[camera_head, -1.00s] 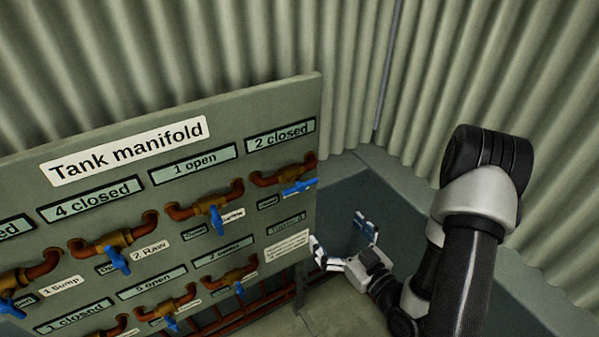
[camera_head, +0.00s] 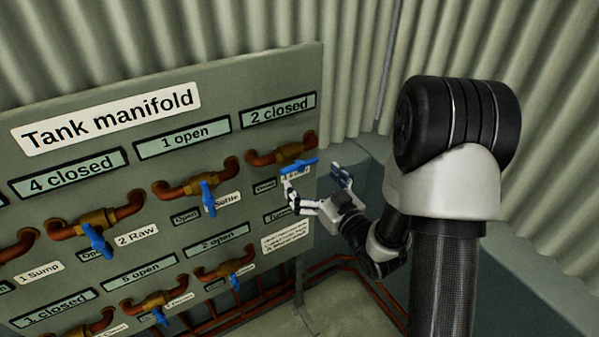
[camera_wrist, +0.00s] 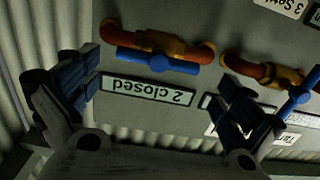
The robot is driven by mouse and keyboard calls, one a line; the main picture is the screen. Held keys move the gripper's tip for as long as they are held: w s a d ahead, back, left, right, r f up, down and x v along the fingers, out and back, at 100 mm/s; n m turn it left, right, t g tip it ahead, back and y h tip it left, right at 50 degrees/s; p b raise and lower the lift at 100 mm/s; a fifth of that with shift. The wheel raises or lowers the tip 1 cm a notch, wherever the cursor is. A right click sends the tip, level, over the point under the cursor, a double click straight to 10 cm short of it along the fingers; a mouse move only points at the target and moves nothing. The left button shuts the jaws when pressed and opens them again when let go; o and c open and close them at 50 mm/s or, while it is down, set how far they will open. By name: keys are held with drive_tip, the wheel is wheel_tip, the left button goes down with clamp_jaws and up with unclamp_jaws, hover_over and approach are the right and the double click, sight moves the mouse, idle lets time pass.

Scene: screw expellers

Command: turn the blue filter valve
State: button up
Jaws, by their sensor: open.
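Blue valve handles sit on brass and copper pipe fittings across the manifold panel (camera_head: 105,125). The top right valve's blue handle (camera_head: 299,167) lies roughly level under a "2 closed" plate (camera_head: 278,110); its name label (camera_head: 296,174) is mostly hidden, so I cannot read "filter". In the wrist view the picture is upside down, and this blue handle (camera_wrist: 158,60) lies along its pipe, ahead of and between my fingers. My gripper (camera_head: 319,184) is open and empty, just below and right of that handle, apparently not touching it.
The neighbouring valve with a blue handle (camera_head: 208,199), marked "1 open", is to the left and shows near my right finger in the wrist view (camera_wrist: 299,96). A lower row of valves is below. Corrugated walls (camera_head: 350,70) stand behind. Red pipes (camera_head: 345,262) run near the floor.

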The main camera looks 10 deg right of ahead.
sight(300, 163)
drive_tip(key=x, duration=0.6)
drive_tip(key=shift+c, duration=0.2)
drive_tip(key=c, duration=0.8)
drive_tip(key=shift+o, duration=0.2)
drive_tip(key=shift+m, duration=0.4)
drive_tip(key=m+b, duration=0.2)
drive_tip(key=m, duration=0.2)
drive_tip(key=shift+m+b, duration=0.3)
drive_tip(key=shift+b, duration=0.1)
drive_tip(key=m+b, duration=0.1)
drive_tip(key=m, duration=0.5)
drive_tip(key=shift+m, duration=0.3)
